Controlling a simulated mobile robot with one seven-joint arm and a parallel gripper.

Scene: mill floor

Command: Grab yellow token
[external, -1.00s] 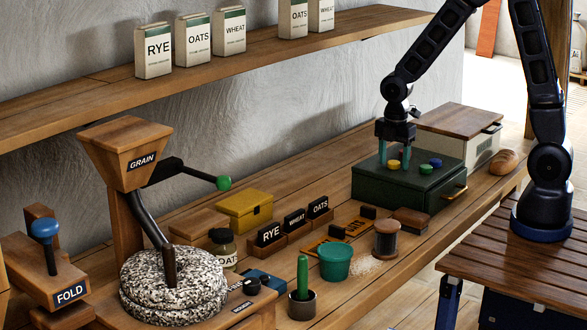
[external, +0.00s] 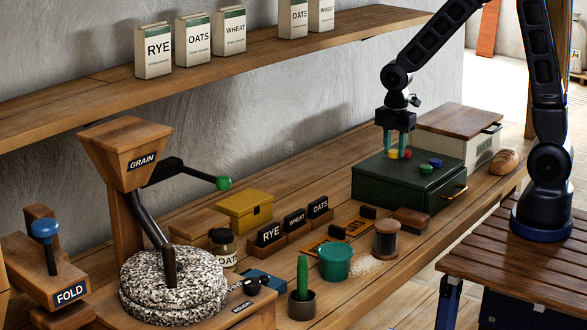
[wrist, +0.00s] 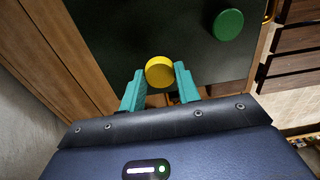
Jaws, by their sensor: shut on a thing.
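My gripper (external: 400,155) is shut on the yellow token (external: 393,154), a small round disc, and holds it a little above the dark green box (external: 385,190). In the wrist view the yellow token (wrist: 159,71) sits between the tips of my teal fingers (wrist: 158,75). The green token (wrist: 228,24) also shows in the wrist view.
A pale box with a wooden lid (external: 460,130) stands behind the green box, with a bread loaf (external: 503,161) to its right. A brown block (external: 410,220), a spool (external: 387,239) and a green cup (external: 336,262) stand in front. The bench at left is crowded.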

